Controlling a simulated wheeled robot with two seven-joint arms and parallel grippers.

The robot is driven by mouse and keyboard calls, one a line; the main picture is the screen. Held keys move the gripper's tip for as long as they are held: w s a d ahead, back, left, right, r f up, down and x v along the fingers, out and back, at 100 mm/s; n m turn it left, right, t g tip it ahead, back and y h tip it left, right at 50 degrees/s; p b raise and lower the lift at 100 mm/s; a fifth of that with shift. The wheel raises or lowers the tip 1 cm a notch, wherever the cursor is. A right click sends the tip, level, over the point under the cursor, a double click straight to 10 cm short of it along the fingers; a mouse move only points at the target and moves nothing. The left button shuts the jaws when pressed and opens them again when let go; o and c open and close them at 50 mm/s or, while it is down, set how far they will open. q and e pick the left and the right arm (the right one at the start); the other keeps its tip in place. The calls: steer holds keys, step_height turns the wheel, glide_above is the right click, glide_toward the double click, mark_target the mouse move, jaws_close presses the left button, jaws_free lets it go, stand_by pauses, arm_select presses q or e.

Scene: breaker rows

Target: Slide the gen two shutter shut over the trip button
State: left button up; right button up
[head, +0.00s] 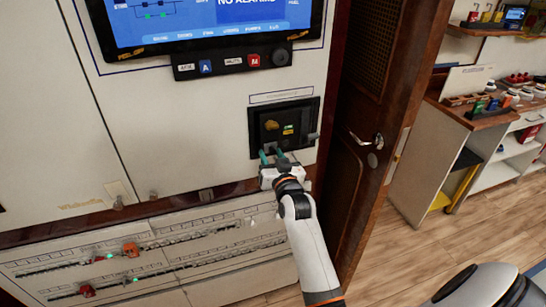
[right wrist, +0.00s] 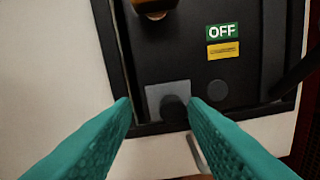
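A black breaker unit (head: 302,116) is set in the white panel, below the screen. In the right wrist view its face carries a green OFF label (right wrist: 222,31), a yellow label (right wrist: 222,50) and a dark round button (right wrist: 218,91). Low on the face is a grey square plate (right wrist: 157,92) with a black knob (right wrist: 172,107); I cannot tell for sure that this is the shutter. My right gripper (right wrist: 158,100) is open at the unit's lower edge, its teal fingers on either side of the knob with gaps showing. It also shows in the head view (head: 273,157). My left gripper is not in view.
A screen (head: 215,20) and a black button strip (head: 232,62) are above the unit. Breaker rows (head: 130,262) with red-orange handles are at lower left. A brown door (head: 365,110) stands close on the right, with shelves (head: 490,150) beyond.

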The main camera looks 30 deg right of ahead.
steer(key=shift+s+d, duration=0.2)
steer(key=shift+s, duration=0.1)
steer(key=b+v, duration=0.2)
steer(key=v, duration=0.9)
steer(key=shift+s+a, duration=0.25)
steer(key=shift+a, duration=0.1)
